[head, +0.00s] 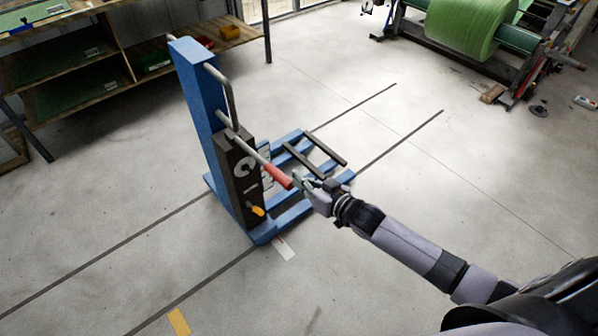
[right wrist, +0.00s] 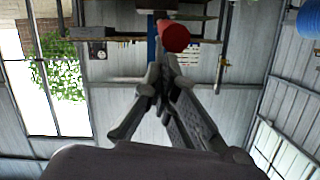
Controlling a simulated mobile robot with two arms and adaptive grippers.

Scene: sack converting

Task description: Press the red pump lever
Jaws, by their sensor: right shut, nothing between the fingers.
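The red pump lever (head: 278,176) is a red grip on a grey rod that slopes down from the black front of a blue lift (head: 195,95). My right gripper (head: 299,181) is at the free end of the red grip, with its arm coming from the lower right. In the right wrist view the round red end of the lever (right wrist: 174,37) shows just past the fingertips (right wrist: 164,56). The fingers are shut with nothing between them. I cannot tell whether they touch the lever. My left gripper is not in view.
The blue lift has low forks and a grey handle bar. A yellow-orange part (head: 258,211) sits low on its front. A wooden shelf (head: 100,60) stands at the back left, and a green roll (head: 465,28) on a machine at the back right.

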